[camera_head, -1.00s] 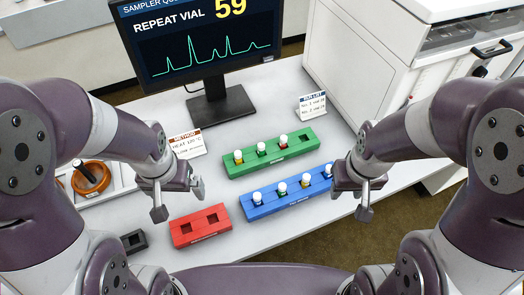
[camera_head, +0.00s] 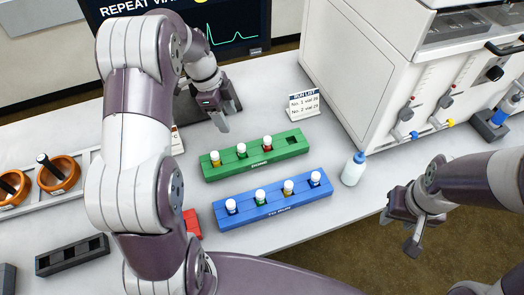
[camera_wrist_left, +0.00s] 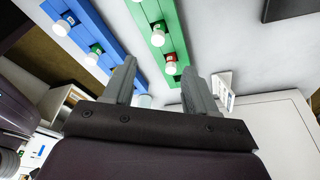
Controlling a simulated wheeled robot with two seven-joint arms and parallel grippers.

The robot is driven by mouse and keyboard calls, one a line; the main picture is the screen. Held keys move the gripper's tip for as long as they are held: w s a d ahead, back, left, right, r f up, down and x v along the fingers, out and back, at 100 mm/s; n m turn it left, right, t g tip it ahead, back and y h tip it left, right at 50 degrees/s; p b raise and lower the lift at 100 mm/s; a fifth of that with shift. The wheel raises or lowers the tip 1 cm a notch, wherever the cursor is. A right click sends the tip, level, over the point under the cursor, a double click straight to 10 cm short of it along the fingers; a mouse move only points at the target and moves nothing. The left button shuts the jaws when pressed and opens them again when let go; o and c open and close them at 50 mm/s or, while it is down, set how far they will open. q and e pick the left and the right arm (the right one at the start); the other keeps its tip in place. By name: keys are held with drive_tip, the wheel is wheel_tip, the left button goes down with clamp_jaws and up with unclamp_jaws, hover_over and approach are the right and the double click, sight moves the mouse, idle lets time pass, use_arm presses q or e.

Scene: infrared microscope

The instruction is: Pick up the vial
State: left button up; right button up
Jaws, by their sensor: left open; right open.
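Several white-capped vials stand upright in two racks in the head view. The green rack (camera_head: 228,174) holds three, with yellow (camera_head: 215,158), green (camera_head: 241,151) and red (camera_head: 267,143) labels; its right slot is empty. The blue rack (camera_head: 275,207) in front holds several more, one of them at its right end (camera_head: 315,179). My left gripper (camera_head: 218,112) is open and empty, behind and above the green rack. In the left wrist view, its spread fingers (camera_wrist_left: 159,66) show with the green rack's vials beyond them. My right gripper (camera_head: 404,222) is open and empty, beyond the table's right edge.
A white bottle with a blue cap (camera_head: 354,168) stands right of the racks. The run list card (camera_head: 304,103) stands behind them. The monitor (camera_head: 232,22) is behind my left gripper. My left arm mostly hides the red rack (camera_head: 192,222). A large white instrument (camera_head: 350,60) borders the right.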

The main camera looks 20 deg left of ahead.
sight(240, 146)
use_arm(q)
drive_tip(key=shift+m, duration=0.4)
drive_tip(key=x, duration=1.2)
drive_tip(key=shift+s+f, duration=0.15)
drive_tip(key=shift+f, duration=0.25)
drive_tip(key=shift+s, duration=0.1)
drive_tip(key=c, duration=0.6)
clamp_jaws()
